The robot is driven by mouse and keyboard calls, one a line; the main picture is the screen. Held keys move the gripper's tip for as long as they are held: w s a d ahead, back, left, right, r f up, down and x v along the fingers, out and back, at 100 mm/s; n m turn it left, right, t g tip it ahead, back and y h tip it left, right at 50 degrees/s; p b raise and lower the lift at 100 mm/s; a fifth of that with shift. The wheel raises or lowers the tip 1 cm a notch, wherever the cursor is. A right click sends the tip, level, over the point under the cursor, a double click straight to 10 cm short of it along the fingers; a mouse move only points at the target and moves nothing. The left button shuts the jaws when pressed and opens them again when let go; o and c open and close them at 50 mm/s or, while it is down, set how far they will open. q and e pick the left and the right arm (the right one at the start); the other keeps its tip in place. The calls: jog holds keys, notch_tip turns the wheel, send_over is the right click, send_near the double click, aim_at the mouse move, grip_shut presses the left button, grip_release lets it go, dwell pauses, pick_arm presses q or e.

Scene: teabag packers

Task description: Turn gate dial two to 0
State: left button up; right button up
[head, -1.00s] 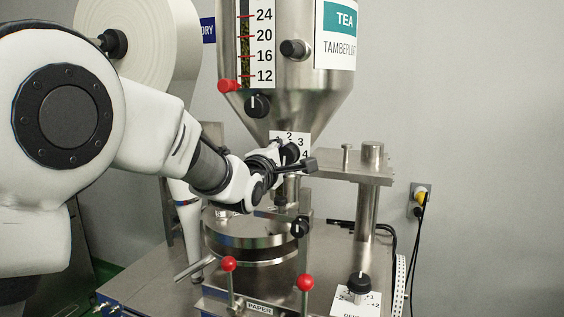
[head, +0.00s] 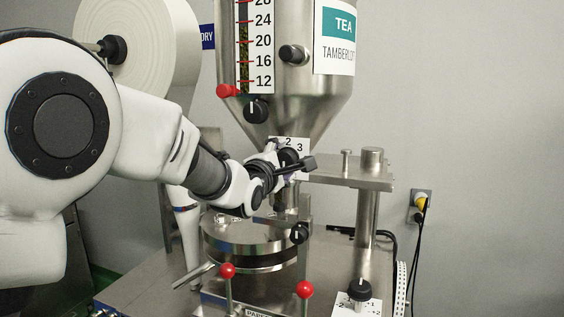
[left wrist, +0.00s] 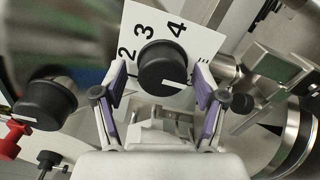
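A black round dial (left wrist: 163,68) with a white pointer line sits on a white number plate (left wrist: 185,22) that shows 2, 3 and 4 in the left wrist view. The pointer slants to the lower right of that picture. No 0 is readable on the plate. My left gripper (left wrist: 160,84) is open, its fingers on either side of the dial with small gaps. In the head view my left gripper (head: 296,163) is at this plate below the hopper and partly covers it. No readable label names gate dial two. My right gripper is not in view.
Another black dial (head: 361,289) stands on a plate with signed numbers at lower right. Black knobs sit on the hopper (head: 256,110) and the front post (head: 299,233). Red-ball levers (head: 305,289) rise in front.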

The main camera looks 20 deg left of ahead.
pick_arm(q)
jog(key=s, duration=0.7)
jog(key=shift+s+a, duration=0.15)
jog(key=shift+s, duration=0.05)
jog(key=shift+f, duration=0.1)
